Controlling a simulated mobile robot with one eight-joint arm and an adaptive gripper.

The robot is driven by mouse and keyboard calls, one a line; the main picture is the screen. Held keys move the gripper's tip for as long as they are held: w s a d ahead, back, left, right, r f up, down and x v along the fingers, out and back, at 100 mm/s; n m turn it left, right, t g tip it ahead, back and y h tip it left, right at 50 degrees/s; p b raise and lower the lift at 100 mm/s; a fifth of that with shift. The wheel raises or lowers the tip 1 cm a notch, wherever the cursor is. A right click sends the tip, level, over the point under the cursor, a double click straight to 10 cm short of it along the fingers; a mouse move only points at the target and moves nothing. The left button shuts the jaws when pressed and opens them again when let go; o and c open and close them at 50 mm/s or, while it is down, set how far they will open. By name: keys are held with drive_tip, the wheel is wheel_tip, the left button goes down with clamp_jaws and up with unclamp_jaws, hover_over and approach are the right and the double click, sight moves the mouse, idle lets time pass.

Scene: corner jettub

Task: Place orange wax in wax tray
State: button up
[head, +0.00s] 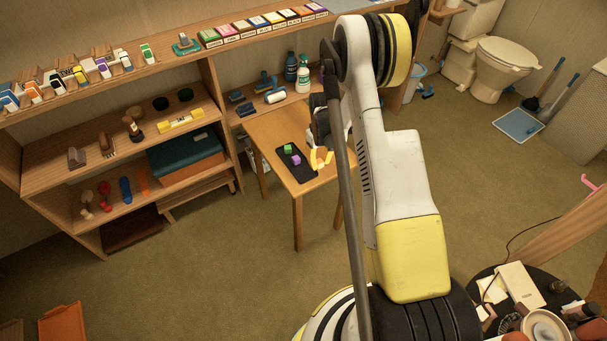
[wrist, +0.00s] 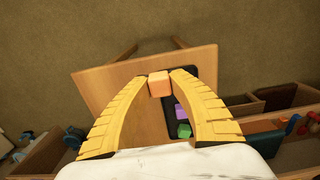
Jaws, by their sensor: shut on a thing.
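The orange wax (wrist: 159,84) is a small orange block held between the two yellow fingertips of my gripper (wrist: 160,76) in the wrist view. The black wax tray (wrist: 191,90) lies on the small wooden table, just right of the held block in that view. A purple block (wrist: 181,111) and a green block (wrist: 184,131) sit in the tray. In the head view my gripper (head: 321,157) is over the table, right of the tray (head: 304,174). The green block (head: 288,149) and purple block (head: 296,160) show there too. The block's height above the table is hard to tell.
The small wooden table (head: 265,130) stands beside a wooden shelf unit (head: 208,75) with tools, a teal box (head: 185,152) and bottles. Labelled boxes line the top shelf. A round black table (head: 476,283) with clutter is at lower right.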

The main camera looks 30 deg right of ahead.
drive_tip(key=b, duration=0.2)
hover_over(305, 174)
wheel_tip(305, 174, down, 3)
drive_tip(key=shift+f, duration=0.2)
wheel_tip(305, 174, down, 4)
drive_tip(key=shift+b, duration=0.95)
clamp_jaws()
drive_tip(key=o, duration=0.8)
unclamp_jaws()
